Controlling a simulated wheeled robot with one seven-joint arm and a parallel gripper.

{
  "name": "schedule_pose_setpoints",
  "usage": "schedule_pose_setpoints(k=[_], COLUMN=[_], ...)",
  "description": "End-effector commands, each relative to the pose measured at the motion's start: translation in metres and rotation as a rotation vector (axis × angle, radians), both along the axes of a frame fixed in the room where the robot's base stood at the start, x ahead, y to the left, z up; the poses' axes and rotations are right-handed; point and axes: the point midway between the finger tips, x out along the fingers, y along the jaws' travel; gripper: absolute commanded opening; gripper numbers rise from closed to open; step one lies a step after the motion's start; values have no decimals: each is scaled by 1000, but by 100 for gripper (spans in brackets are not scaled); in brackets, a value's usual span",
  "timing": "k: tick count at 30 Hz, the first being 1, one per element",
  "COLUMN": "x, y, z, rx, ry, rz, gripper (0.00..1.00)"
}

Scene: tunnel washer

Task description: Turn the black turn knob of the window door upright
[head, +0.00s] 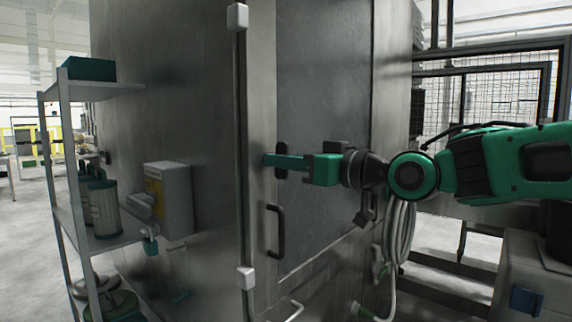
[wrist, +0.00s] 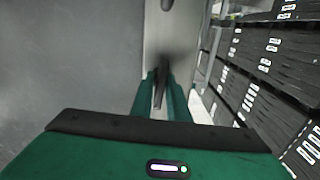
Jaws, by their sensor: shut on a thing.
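The black turn knob (head: 281,173) is on the light metal edge strip of the window door (head: 320,110). My gripper (head: 270,160) reaches in from the right and is shut on the knob. In the wrist view my gripper (wrist: 160,85) has one finger on each side of the narrow dark knob (wrist: 159,92). The knob looks nearly in line with the fingers there, with a slight slant. Its exact angle on the door is hard to tell.
A black bar handle (head: 280,232) sits on the door below the knob. A grey box (head: 175,198) is on the cabinet wall to the left, near a shelf (head: 60,150) with canisters. A coiled hose (head: 400,235) hangs beneath my arm.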

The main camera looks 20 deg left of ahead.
Motion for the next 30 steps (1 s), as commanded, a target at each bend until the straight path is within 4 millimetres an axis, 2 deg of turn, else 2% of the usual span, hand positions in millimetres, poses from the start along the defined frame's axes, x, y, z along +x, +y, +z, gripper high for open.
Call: schedule_pose_setpoints(k=[1,22,23,24,30], x=[2,3,3,3,2], y=[0,-1,-2,-1,-1], z=[-8,-7,-7,-7,-3], rx=[-18,-43,-42,-41,-36], ry=[-7,-66,-66,-66,-71], rz=[-2,-5,-6,-6,-4], gripper=[0,0,22,28,28])
